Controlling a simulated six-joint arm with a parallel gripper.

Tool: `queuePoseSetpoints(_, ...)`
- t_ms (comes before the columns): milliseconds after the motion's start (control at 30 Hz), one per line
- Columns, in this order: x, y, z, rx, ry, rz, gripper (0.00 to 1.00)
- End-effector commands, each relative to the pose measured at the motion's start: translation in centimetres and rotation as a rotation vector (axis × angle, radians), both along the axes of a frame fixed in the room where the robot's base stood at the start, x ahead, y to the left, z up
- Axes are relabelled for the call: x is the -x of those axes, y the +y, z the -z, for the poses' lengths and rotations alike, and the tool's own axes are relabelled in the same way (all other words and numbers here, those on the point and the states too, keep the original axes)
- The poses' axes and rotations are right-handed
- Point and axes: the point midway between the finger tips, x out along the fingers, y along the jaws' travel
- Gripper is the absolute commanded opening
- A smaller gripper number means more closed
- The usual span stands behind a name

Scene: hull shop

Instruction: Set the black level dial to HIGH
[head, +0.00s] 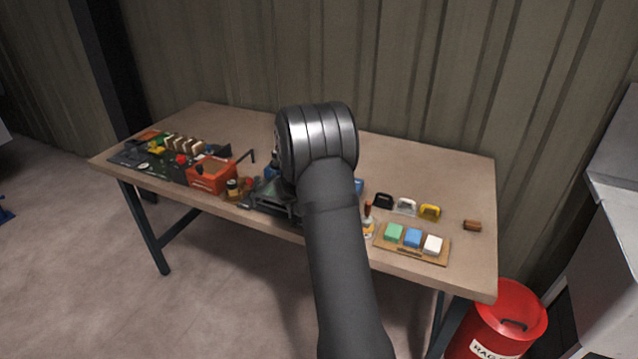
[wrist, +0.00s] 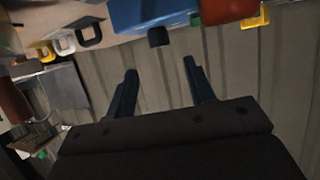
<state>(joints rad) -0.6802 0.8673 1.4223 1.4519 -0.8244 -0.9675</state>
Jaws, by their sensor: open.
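My gripper (wrist: 160,70) shows in the wrist view with its two dark fingers apart and nothing between them. Beyond the fingertips, a blue body (wrist: 152,13) carries a small black knob (wrist: 158,37), which may be the level dial. The knob is apart from the fingers. No HIGH mark or dial setting can be read. In the head view my arm covers my gripper and most of the table's middle; only a small blue part (head: 359,186) shows just right of the arm.
The workbench (head: 470,195) holds an orange-red box (head: 209,174) on the left. Black, white and yellow handled pieces (head: 430,212) stand right of my arm, behind a board with green, blue and white blocks (head: 412,237). A red bin (head: 515,310) stands on the floor at right.

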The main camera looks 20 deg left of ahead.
Motion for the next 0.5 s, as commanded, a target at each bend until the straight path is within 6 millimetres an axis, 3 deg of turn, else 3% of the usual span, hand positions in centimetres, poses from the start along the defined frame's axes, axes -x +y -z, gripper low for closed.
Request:
queuePoseSetpoints(200, 4.3, 1.1, -1.9, -0.001, 0.000, -0.003, 0.49)
queuePoseSetpoints(500, 6.6, 1.5, -2.8, 0.000, 0.000, 0.000, 0.49)
